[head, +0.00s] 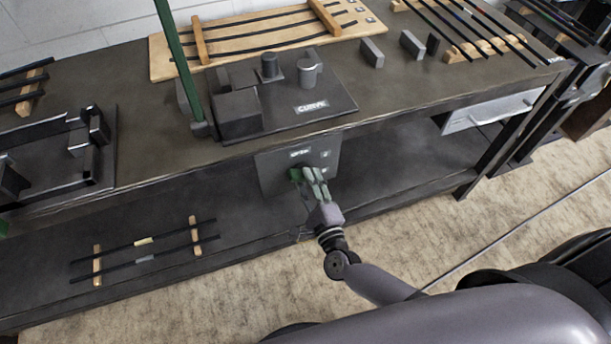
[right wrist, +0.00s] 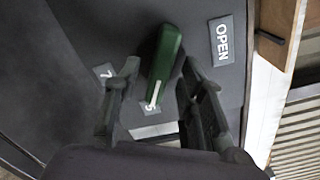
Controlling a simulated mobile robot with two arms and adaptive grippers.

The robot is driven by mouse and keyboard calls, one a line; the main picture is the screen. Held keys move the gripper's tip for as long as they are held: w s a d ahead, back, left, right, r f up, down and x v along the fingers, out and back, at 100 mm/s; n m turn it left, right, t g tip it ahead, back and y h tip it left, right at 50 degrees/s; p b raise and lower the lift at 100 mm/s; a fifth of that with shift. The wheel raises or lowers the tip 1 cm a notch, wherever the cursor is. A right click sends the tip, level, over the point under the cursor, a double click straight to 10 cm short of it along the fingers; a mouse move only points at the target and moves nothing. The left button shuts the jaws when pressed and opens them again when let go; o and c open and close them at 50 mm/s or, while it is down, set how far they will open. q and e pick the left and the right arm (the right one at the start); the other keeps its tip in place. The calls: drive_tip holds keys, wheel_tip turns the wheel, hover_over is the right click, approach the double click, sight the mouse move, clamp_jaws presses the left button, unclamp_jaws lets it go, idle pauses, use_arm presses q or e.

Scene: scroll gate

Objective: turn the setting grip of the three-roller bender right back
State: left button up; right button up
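The green setting grip (right wrist: 166,58) sits on the dark front plate (head: 270,172) hanging below the bench's front edge. In the right wrist view its white line is near the "5" mark; a "7" is to the left and an "OPEN" label (right wrist: 222,40) to the right. My right gripper (right wrist: 155,85) is open, with one finger on each side of the grip in the picture and gaps visible. In the head view the gripper (head: 316,182) partly covers the green grip (head: 296,174). The bender (head: 290,112), labelled "CURVE", stands above with its long green lever (head: 178,60). My left gripper is not in view.
The bench (head: 160,150) has a wooden board (head: 235,68) with curved rods at the back and small blocks (head: 372,52) to the right. Another dark fixture (head: 60,150) stands at left. Rods on wooden rests lie on the lower shelf (head: 180,260). The floor in front looks clear.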

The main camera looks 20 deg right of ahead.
drive_tip(key=shift+w+a, duration=0.1)
drive_tip(key=shift+w, duration=0.75)
clamp_jaws()
